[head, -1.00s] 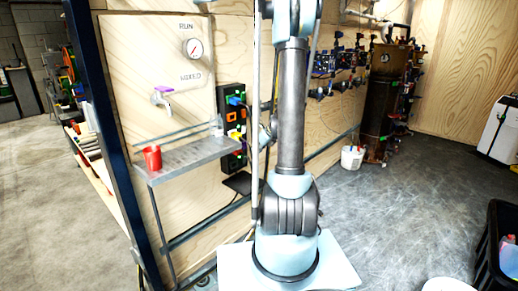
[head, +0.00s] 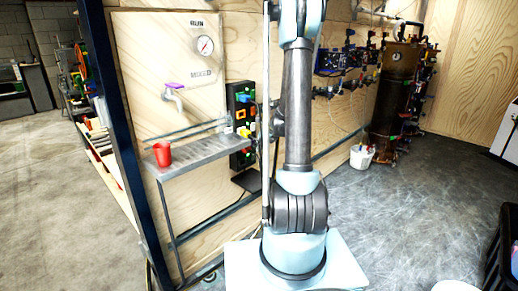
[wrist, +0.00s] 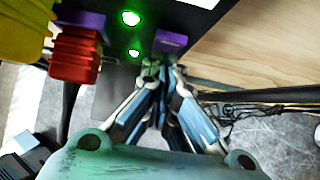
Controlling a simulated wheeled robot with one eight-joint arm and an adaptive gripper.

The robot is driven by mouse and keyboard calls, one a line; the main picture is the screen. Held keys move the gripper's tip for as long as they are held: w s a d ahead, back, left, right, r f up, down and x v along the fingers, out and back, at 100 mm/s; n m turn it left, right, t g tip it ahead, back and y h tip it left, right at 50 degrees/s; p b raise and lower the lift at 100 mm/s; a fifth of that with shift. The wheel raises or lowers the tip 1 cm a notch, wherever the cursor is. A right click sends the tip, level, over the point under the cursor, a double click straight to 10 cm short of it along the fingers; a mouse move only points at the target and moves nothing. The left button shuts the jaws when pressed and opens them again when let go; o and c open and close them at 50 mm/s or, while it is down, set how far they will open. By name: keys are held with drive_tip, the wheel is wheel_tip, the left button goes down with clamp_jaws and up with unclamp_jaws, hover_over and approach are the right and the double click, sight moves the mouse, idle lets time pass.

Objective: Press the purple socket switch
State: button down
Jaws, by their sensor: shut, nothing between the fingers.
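The black socket panel (head: 239,118) is mounted on the wooden wall left of my arm in the head view. In the wrist view, a purple block (wrist: 171,42), which looks like the socket switch, sits on the dark panel at its edge. My gripper (wrist: 161,68) is shut and empty, with its fingertips just below the purple block in the picture. I cannot tell whether they touch it. Another purple piece (wrist: 80,20) shows behind a red plug (wrist: 76,58). Two green lights (wrist: 131,18) glow between the purple pieces. I cannot make out my gripper in the head view.
A yellow plug (wrist: 24,28) is left of the red one. In the head view, a metal shelf (head: 195,152) with a red cup (head: 162,154) stands left of the panel, under a purple-handled tap (head: 175,87). Dark cables (wrist: 245,112) hang right of my fingers.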

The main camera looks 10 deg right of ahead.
drive_tip(key=shift+r, duration=0.2)
drive_tip(key=shift+r, duration=0.65)
drive_tip(key=s+d+f+v, duration=0.1)
drive_tip(key=v, duration=1.1)
drive_tip(key=shift+s+d, duration=0.35)
drive_tip(key=shift+s, duration=0.25)
drive_tip(key=shift+f, duration=0.2)
